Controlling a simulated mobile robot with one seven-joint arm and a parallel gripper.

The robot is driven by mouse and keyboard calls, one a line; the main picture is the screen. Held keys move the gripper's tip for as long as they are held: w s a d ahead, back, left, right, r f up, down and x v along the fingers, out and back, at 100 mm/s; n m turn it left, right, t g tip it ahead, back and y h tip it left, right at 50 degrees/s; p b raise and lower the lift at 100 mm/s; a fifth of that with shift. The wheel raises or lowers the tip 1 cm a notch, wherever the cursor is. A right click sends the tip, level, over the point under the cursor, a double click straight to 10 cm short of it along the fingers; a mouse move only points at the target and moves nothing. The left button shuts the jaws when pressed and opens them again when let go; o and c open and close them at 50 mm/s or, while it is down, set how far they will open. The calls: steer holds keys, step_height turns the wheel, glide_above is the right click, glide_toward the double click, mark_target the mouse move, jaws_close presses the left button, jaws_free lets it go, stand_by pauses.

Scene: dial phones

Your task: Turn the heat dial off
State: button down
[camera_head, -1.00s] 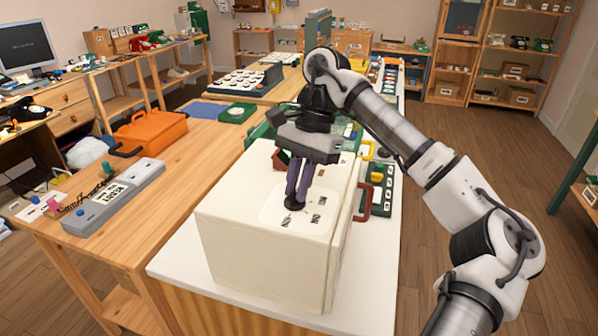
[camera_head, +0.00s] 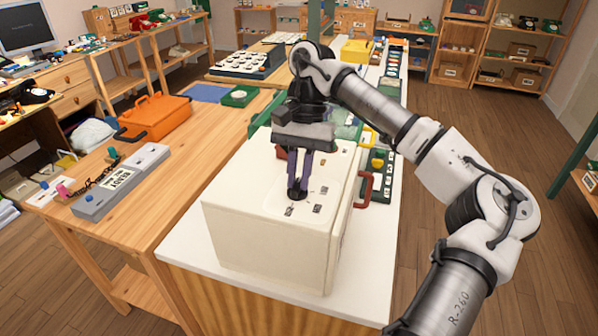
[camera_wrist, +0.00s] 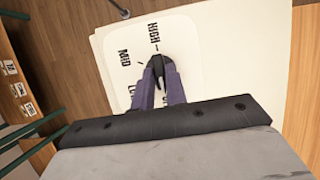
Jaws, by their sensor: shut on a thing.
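The heat dial (camera_head: 297,194) is a small black knob on top of a cream box (camera_head: 262,232). My gripper (camera_head: 298,184) points down at it, with its purple fingers closed on the knob. In the wrist view my gripper (camera_wrist: 160,82) has its fingertips at the black dial (camera_wrist: 157,62). The white label panel (camera_wrist: 176,38) beside it reads HIGH and MID, and a third label is partly covered by a finger. The dial's pointer is mostly hidden, so I cannot tell its setting.
The box stands on a white counter (camera_head: 182,248), with a red handle (camera_head: 364,188) on its right side. A grey device (camera_head: 120,184) and an orange case (camera_head: 156,117) lie on the wooden table to the left. Floor is open at the right.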

steer(key=c, duration=1.4)
jaws_free()
steer(key=shift+c, duration=0.2)
steer(key=p+v, duration=0.2)
steer(key=v, duration=1.2)
steer(key=shift+f, duration=0.15)
